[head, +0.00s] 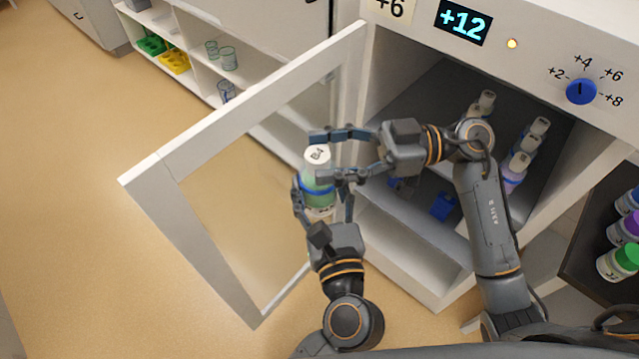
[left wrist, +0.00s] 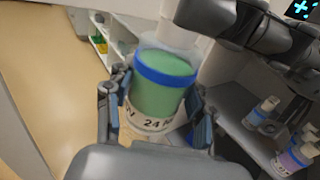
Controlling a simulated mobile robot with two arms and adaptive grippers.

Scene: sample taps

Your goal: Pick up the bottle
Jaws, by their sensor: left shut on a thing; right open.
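The bottle (head: 318,190) holds green liquid and has a white cap marked "B4" and a blue band. It is held up in front of the open cabinet, beside the door. In the left wrist view the bottle (left wrist: 163,88) stands between the fingers, with "24" readable on its lower label. My left gripper (head: 323,199) is shut on the bottle's body. My right gripper (head: 322,156) is open, its fingers on either side of the cap; whether they touch it I cannot tell.
The cabinet door (head: 160,170) stands open at left. Inside the cabinet, several bottles (head: 515,172) stand on a shelf. A panel above has a blue knob (head: 581,91) and a "+12" display (head: 463,22). A dark rack with bottles (head: 620,262) is at right. A low shelf (head: 205,75) holds beakers.

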